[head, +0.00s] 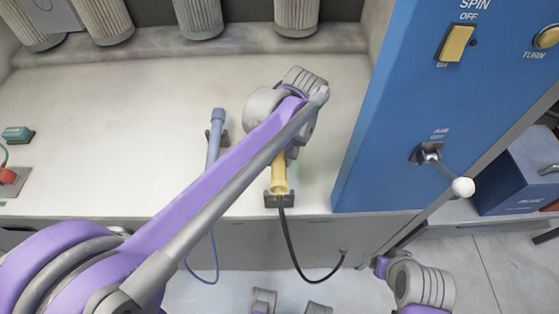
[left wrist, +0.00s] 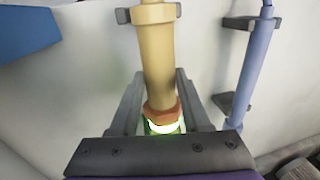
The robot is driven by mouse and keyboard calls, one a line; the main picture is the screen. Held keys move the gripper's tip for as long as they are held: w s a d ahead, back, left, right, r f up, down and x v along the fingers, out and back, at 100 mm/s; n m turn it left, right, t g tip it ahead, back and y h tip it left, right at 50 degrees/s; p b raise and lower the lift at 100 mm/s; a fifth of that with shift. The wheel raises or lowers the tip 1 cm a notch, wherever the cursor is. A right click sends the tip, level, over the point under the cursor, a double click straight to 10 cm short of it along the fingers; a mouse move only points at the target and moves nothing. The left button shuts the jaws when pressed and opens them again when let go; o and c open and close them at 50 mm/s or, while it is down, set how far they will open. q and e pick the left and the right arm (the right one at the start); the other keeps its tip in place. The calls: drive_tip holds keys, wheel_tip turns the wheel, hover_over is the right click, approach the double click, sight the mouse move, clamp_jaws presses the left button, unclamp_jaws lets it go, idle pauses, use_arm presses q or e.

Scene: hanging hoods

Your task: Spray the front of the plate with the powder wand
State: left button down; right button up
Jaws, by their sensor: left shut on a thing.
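A yellow wand (head: 279,172) stands in a dark bracket (head: 279,201) at the front edge of the pale booth floor, and a black hose (head: 291,248) hangs from it. It also shows in the left wrist view (left wrist: 156,60), with an orange collar and a glowing green-white ring at its near end. My left gripper (left wrist: 160,80) is shut on this wand near the collar, with a finger on each side. In the head view, my left forearm and wrist hide the wand's other end. The plate is not in view. My right gripper cannot be made out.
A blue wand (head: 213,140) with its own hose stands in a bracket left of the yellow one. A blue cabinet (head: 385,110) with a spin switch (head: 456,42) and white-knobbed lever (head: 462,187) stands on the right. Ribbed cylinders (head: 199,17) line the back.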

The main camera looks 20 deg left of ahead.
use_arm(q)
wheel_tip(320, 180, up, 7)
drive_tip(key=shift+f+p, duration=0.15)
drive_tip(key=shift+p, duration=0.3)
wheel_tip(320, 180, up, 5)
drive_tip(key=p, duration=0.3)
drive_tip(key=shift+f+p, duration=0.1)
drive_tip(key=shift+p, duration=0.2)
